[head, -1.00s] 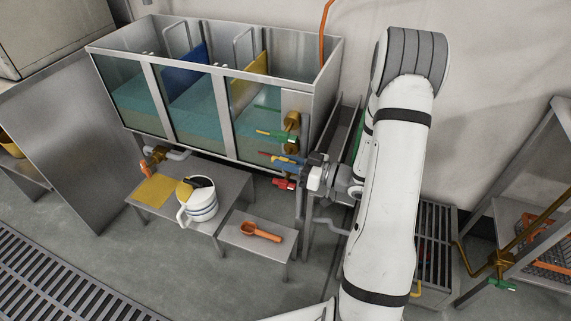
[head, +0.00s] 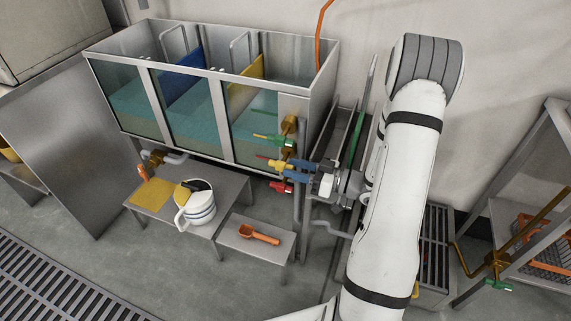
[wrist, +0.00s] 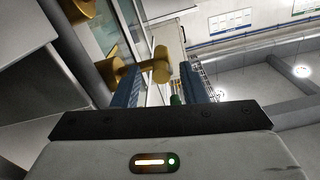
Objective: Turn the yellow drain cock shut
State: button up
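The yellow drain cock (head: 278,164) sits on the pipework at the right front corner of the tank, below a green-handled cock (head: 272,139) and above a red-handled one (head: 282,187). My gripper (head: 292,170) comes from the right, its blue fingertips close beside the yellow cock. Contact cannot be told. In the wrist view, my gripper (wrist: 160,85) has its fingers apart, with a gap between them. Brass valve parts (wrist: 155,70) show beyond and between the fingers. The yellow handle is not clear there.
The glass-fronted tank (head: 190,70) stands left of my gripper. Below are a low table (head: 232,190) with a white jug (head: 200,208) and a small stand (head: 232,235) with an orange scoop (head: 258,235). A shelf rack (head: 535,190) stands at right.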

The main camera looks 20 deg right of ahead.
jog(key=shift+v, duration=2.05)
